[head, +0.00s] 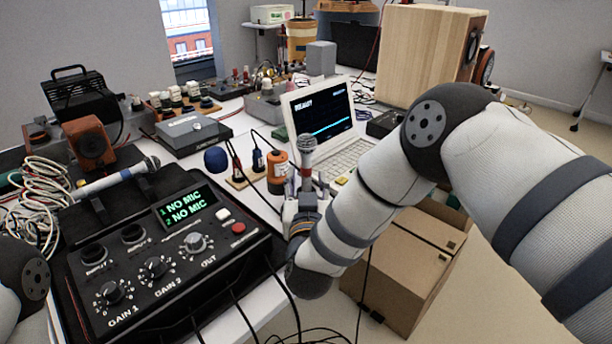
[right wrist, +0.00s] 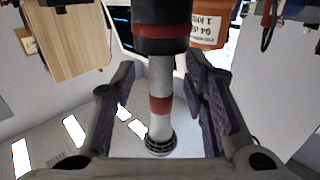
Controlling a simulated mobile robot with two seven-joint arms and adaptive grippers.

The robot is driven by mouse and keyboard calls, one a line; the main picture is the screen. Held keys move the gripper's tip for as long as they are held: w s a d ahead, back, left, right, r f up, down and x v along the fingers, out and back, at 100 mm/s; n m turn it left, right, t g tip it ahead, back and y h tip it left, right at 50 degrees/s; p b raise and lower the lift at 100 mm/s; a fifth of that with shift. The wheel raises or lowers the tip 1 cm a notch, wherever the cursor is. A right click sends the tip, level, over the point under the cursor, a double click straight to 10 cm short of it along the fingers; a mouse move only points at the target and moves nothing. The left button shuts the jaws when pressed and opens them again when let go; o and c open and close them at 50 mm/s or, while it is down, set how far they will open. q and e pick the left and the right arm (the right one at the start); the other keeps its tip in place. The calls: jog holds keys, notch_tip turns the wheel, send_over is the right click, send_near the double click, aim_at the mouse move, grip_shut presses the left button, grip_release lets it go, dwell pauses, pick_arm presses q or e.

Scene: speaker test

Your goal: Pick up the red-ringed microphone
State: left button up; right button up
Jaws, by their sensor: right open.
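The red-ringed microphone (right wrist: 160,82) stands between the two fingers of my right gripper (right wrist: 158,92) in the right wrist view. Its grey body carries a red ring, and its mesh head is low in that picture. A dark, red-lined section shows at the top. Gaps show on both sides, so the open fingers are around it but not closed on it. In the head view the microphone's head (head: 305,143) points up above my right gripper (head: 304,188), which hides its lower part. My left gripper is not in view; only part of that arm shows.
A black mixer (head: 237,264) reading "NO MIC" fills the front left; another microphone (head: 112,181) lies across its back. An orange container (head: 277,172) stands close left of the gripper, a laptop (head: 322,112) behind. A cardboard box (head: 405,262) is below right. Cables hang in front.

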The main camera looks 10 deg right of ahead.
jog(key=shift+w, duration=0.4)
grip_shut()
